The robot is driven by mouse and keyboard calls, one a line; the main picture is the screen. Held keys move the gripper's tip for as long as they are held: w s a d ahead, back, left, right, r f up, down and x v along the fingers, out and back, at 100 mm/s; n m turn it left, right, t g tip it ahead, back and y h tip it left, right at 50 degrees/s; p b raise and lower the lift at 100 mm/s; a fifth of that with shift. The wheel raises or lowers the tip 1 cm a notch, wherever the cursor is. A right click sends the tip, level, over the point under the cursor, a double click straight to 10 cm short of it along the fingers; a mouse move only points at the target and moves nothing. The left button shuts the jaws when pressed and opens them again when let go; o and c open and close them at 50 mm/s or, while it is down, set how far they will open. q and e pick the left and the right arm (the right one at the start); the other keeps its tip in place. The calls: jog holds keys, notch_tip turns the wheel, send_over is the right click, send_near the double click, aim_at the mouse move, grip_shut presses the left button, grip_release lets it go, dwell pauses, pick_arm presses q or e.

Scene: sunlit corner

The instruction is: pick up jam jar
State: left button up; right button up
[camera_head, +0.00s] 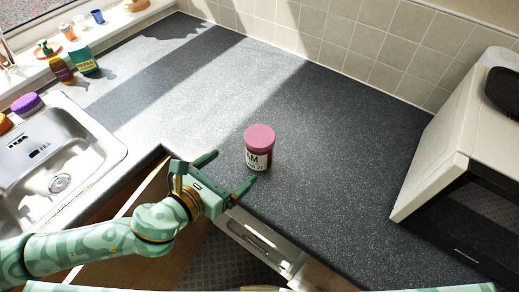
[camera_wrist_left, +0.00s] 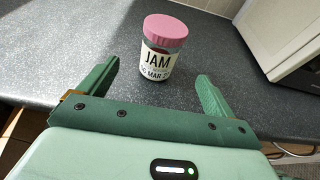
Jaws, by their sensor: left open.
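The jam jar (camera_head: 258,149) stands upright on the dark speckled counter, near its front edge. It has a pink lid and a white label. In the left wrist view the jar (camera_wrist_left: 158,62) reads "JAM" and stands ahead of the fingers, roughly between them and nearer the left one. My left gripper (camera_head: 226,170) is open and empty, just in front of and to the left of the jar. Its two green fingers (camera_wrist_left: 158,85) point toward the jar and do not visibly touch it. My right gripper is not in view.
A white microwave (camera_head: 440,145) stands on the right of the counter. A steel sink (camera_head: 62,165) is at the left, with bottles (camera_head: 83,60) behind it. An open drawer (camera_head: 262,245) lies below the counter edge. The counter around the jar is clear.

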aim_at(250, 153)
pick_arm(q)
jog(key=x, duration=0.6)
jog(key=shift+w+f+b, duration=0.1)
jog(key=shift+w+b, duration=0.05)
jog(key=shift+b, duration=0.25)
jog(key=shift+w+d+f, duration=0.1)
jog(key=shift+w+d, duration=0.15)
jog(key=shift+w, duration=0.1)
jog(key=b+x, duration=0.1)
jog(key=x, duration=0.4)
jog(key=shift+d+b, duration=0.15)
jog(key=shift+b, duration=0.15)
jog(key=shift+s, duration=0.1)
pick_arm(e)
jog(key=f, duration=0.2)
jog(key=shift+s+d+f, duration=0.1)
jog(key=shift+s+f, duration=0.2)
pick_arm(q)
jog(key=c, duration=1.3)
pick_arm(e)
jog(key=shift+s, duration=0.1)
